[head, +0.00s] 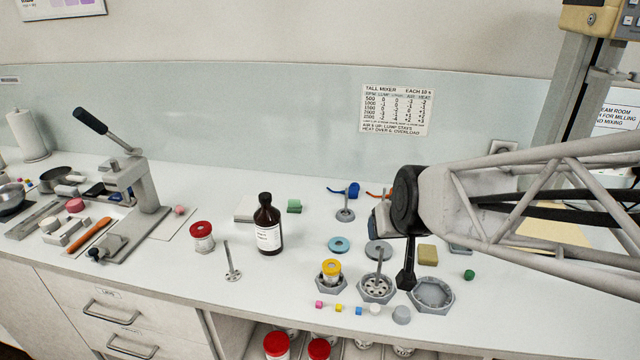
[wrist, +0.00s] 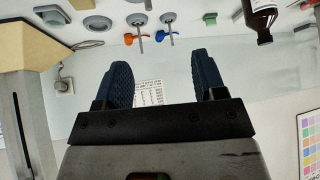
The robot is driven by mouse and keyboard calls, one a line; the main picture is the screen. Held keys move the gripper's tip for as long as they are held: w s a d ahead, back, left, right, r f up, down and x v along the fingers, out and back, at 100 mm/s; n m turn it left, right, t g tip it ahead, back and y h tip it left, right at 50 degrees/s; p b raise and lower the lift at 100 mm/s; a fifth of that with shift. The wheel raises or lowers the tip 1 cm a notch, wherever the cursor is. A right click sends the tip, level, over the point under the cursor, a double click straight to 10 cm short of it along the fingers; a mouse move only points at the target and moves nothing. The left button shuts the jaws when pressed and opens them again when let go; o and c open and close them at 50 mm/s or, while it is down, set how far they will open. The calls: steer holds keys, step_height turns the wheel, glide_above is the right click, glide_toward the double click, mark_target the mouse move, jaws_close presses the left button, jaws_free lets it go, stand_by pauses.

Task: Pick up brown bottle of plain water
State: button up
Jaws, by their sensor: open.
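The brown bottle (head: 267,226) stands upright on the white counter, with a black cap and a white label. My gripper (head: 377,222) is to the right of the bottle in the head view, apart from it, and its fingers are partly hidden by my own arm. In the wrist view the two dark blue fingers of my gripper (wrist: 164,80) are spread with nothing between them. The brown bottle (wrist: 262,15) also shows there at the top right, outside the fingers and cut off by the frame edge.
A red-lidded jar (head: 202,238) and a metal stirrer (head: 231,262) stand left of the bottle. A yellow-lidded jar (head: 331,271) sits in a grey hexagonal tray to its right. A green block (head: 294,206) is behind it. A lever press (head: 130,190) stands further left.

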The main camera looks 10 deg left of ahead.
steer(key=w+a+f+n+t+y, duration=0.15)
steer(key=w+a, duration=0.45)
steer(key=a, duration=0.7)
steer(key=n+t+y, duration=0.2)
steer(key=t+y, duration=0.1)
glide_toward(266, 197)
steer(key=x, duration=0.3)
steer(key=shift+w+a+r+g, duration=0.1)
steer(key=shift+a+g, duration=0.05)
steer(key=shift+g, duration=0.1)
steer(key=shift+w, duration=0.1)
steer(key=shift+x, duration=1.2)
steer(key=shift+x, duration=2.6)
jaws_close()
